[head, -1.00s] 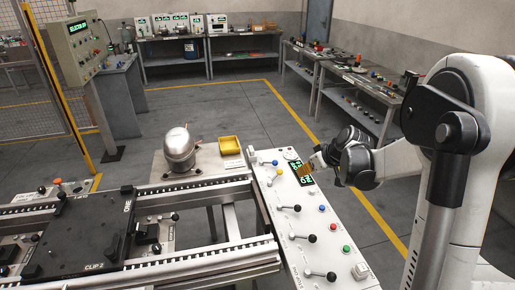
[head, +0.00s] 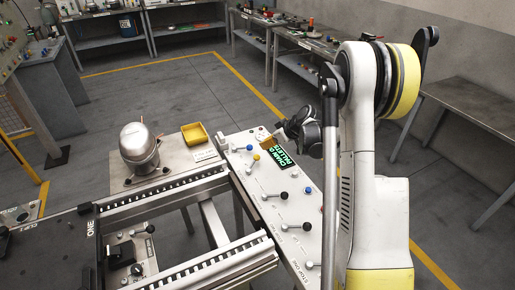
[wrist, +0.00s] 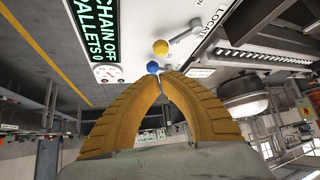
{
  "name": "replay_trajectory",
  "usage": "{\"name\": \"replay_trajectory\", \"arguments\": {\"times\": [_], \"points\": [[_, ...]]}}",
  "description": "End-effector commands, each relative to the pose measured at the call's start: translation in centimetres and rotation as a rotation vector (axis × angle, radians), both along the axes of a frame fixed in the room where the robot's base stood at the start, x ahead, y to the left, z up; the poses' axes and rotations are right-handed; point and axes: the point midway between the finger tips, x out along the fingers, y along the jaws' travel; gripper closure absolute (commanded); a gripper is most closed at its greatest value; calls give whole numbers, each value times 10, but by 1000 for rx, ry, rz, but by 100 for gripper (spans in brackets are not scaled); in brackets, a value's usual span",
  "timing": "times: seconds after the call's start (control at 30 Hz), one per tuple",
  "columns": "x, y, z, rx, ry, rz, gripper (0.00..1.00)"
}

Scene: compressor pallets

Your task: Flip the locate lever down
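The locate lever is a grey rod with a yellow ball knob (wrist: 160,47), beside the printed word LOCATE in the wrist view. The yellow knob also shows in the head view (head: 256,157), near the far end of the white control panel (head: 262,208). A lever with a blue knob (wrist: 152,67) is close by, just past my fingertips in the wrist view. My gripper (wrist: 161,82) has its orange ribbed fingers together at the tips, with nothing between them. In the head view my gripper (head: 265,138) is over the panel's far end, near the display.
A green display (head: 277,162) reads CHAIN OFF PALLETS 0. Several black-knobbed levers line the nearer panel. A metal compressor (head: 139,146) and a yellow bin (head: 195,134) stand left of the panel. Conveyor rails (head: 165,195) run at the left. Open floor lies behind.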

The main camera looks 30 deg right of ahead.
Motion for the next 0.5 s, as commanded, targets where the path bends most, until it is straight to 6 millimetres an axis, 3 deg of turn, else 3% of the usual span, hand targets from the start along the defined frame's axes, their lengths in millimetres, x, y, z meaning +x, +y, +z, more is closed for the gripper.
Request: {"name": "replay_trajectory", "arguments": {"times": [0.3, 0.5], "points": [[34, 15, -44, 2, 0, 1, 100], [52, 23, -63, 0, -1, 1, 100]]}}
